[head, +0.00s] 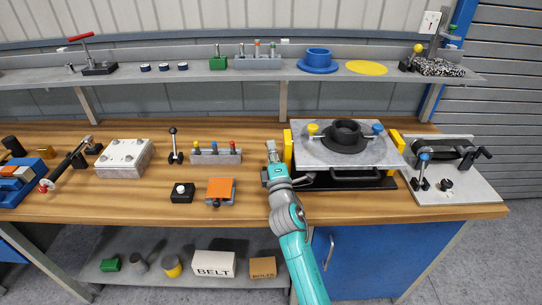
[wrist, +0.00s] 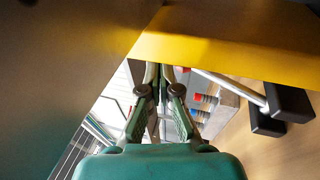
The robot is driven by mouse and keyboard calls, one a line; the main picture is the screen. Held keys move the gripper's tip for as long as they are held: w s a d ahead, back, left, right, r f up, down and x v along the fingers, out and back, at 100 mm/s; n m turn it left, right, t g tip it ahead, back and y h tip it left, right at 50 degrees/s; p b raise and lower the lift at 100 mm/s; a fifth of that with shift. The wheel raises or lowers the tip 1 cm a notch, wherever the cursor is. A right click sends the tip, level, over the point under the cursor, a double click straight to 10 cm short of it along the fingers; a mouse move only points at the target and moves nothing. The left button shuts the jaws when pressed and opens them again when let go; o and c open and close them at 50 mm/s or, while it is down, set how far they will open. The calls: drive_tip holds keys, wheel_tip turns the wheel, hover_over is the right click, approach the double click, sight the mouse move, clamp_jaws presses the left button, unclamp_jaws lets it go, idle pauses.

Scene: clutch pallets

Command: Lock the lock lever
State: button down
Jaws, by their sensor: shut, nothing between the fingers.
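My gripper (head: 271,150) is shut and empty, just left of the left yellow block (head: 288,150) of the clutch fixture. In the wrist view my gripper (wrist: 165,75) has its fingers together below a wide yellow surface (wrist: 235,45). The fixture's grey plate (head: 318,158) carries a black hub (head: 346,132) with a yellow-knobbed lever (head: 313,129) on its left and a blue-knobbed lever (head: 377,129) on its right. Which lever is the lock lever, I cannot tell. My gripper is apart from both knobs.
A rack of coloured pegs (head: 215,157) and an upright black-knobbed lever (head: 175,150) stand to the left. An orange-topped block (head: 221,189) lies nearer the front edge. Another fixture (head: 450,180) is at the right. A shelf (head: 220,75) runs behind.

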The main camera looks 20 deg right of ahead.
drive_tip(key=v, duration=1)
drive_tip(key=shift+s, duration=0.25)
